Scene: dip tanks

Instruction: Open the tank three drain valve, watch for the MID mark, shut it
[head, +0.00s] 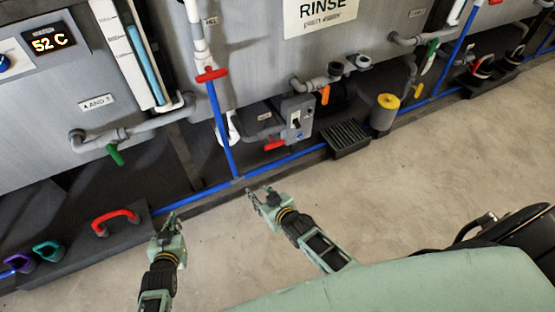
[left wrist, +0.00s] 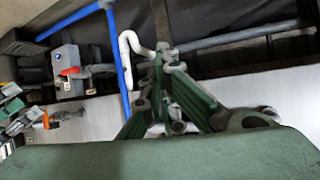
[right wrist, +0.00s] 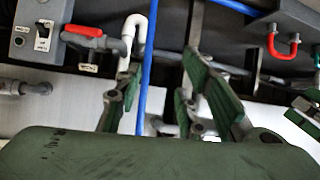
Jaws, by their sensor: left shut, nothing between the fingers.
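A drain valve with a green handle (head: 115,154) hangs under the left tank (head: 35,130), which carries a 52 C display. A sight tube with a blue column (head: 147,62) stands on that tank; no MID mark is legible. An orange-handled valve (head: 325,95) sits below the RINSE sign. I cannot tell which valve is tank three's. My left gripper (head: 168,222) is shut and empty, low in front of the tanks, apart from every valve; its fingers converge in the left wrist view (left wrist: 162,62). My right gripper (head: 261,194) is open and empty; its fingers stand apart in the right wrist view (right wrist: 160,65).
Red handles sit on the upright pipe (head: 211,75) and beside the grey switch box (head: 297,118). A blue pipe (head: 223,130) runs down to the floor line. Coloured grips, one red (head: 115,217), stand on a dark block. A black grate (head: 347,138) is at right. The floor is clear.

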